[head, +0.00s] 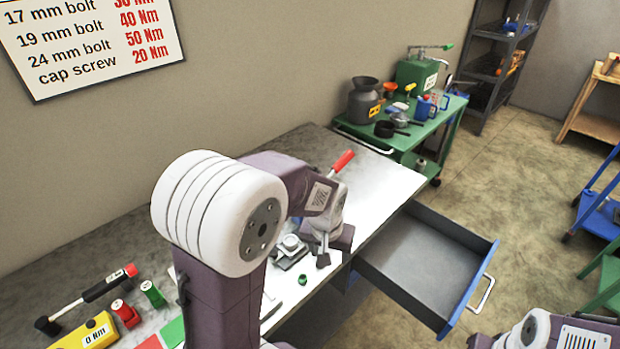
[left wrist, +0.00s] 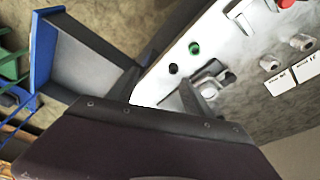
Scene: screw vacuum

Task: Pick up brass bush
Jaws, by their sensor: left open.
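I cannot pick out a brass-coloured bush in either view; my left arm hides part of the bench. My left gripper (head: 324,256) is open and empty, above the bench beside a grey metal vise (head: 291,246). In the left wrist view my left gripper's dark fingers (left wrist: 160,92) are apart, and the vise (left wrist: 212,80) is close to the right finger. A small green part (head: 302,279) lies on the bench near the vise; it also shows in the left wrist view (left wrist: 194,48). A small dark round part (left wrist: 173,69) lies near it. My right gripper is out of view.
An open drawer (head: 405,262) sticks out from the bench's (head: 385,190) front edge. A mallet (head: 88,296), a red can (head: 126,313) and a green can (head: 153,294) are at the left. A green cart (head: 440,143) with containers stands beyond the bench.

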